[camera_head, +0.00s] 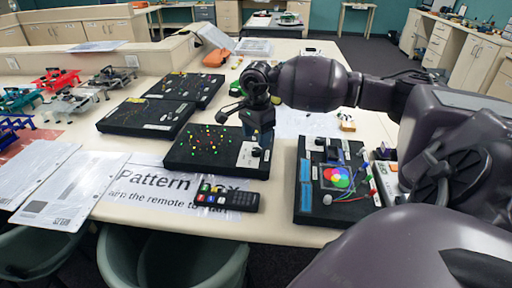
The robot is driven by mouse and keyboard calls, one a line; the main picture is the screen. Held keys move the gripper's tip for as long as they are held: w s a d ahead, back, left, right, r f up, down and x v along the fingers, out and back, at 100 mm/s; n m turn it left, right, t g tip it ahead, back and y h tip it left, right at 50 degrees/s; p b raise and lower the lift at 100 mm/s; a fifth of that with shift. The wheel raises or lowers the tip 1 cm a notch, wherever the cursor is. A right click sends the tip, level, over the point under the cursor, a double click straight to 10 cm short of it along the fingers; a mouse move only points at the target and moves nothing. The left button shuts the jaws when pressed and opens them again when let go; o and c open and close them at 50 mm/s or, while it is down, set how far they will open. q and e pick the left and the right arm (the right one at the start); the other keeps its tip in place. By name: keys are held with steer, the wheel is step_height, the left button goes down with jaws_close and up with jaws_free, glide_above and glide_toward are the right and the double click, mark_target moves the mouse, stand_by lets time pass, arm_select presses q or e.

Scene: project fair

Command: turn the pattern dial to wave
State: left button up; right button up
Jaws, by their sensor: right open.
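The pattern box (190,158) is a black board with several small coloured lights, lying on the table in the middle of the view. A white panel (245,160) at its right end carries the pattern dial (256,153), a small dark knob. My right gripper (262,142) points down right over this panel, with its fingertips close to the dial. It is open. I cannot tell whether the fingers touch the dial. The gripper partly hides the panel, and the dial's pointing direction and the wave mark are not readable. My left gripper is not in view.
A remote (228,199) lies on the paper sign (150,188) in front of the box. A board with a colour wheel (336,178) lies to the right, near my right arm. More black boards (145,117) lie behind left. Small coloured models (58,80) stand far left.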

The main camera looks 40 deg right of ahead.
mark_target(257, 150)
steer(key=shift+f, duration=2.3)
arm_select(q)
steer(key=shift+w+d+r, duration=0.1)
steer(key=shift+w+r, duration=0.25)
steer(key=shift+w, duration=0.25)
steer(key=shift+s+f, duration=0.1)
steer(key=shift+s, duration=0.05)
arm_select(e)
steer(key=shift+c, duration=0.5)
steer(key=c, duration=0.8)
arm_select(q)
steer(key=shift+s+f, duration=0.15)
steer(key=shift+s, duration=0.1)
arm_select(e)
steer(key=shift+c, duration=0.2)
